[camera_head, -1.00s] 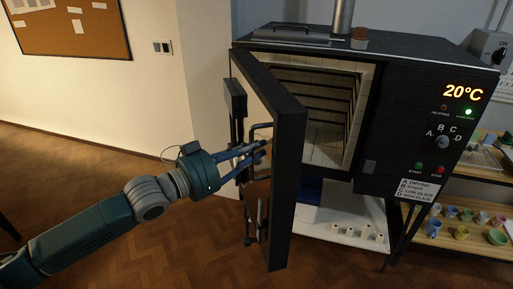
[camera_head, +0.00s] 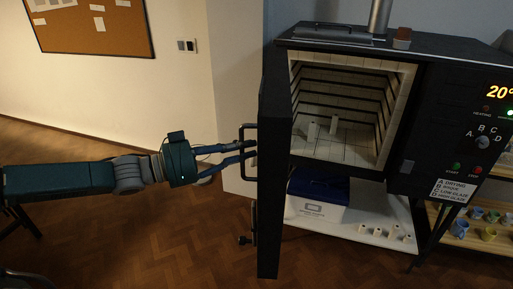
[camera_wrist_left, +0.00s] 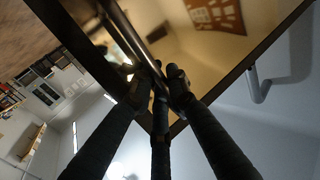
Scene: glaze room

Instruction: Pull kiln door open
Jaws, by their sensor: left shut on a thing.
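The kiln (camera_head: 345,42) is a dark box with a pale brick-lined chamber (camera_head: 345,100). Its black door (camera_head: 271,170) stands swung open on the left side and shows nearly edge-on in the head view. A bar handle (camera_head: 243,137) sits on the door's outer face. My left gripper (camera_head: 250,150) reaches in from the left and is shut on this handle. In the left wrist view the fingers (camera_wrist_left: 160,85) close around the dark bar, with the shiny door panel (camera_wrist_left: 190,50) behind. My right gripper is not in view.
A control panel (camera_head: 475,125) is on the kiln's right front. Small posts stand inside the chamber. Wooden shelves with cups (camera_head: 488,233) are at right. Floor (camera_head: 190,240) left of the door is clear.

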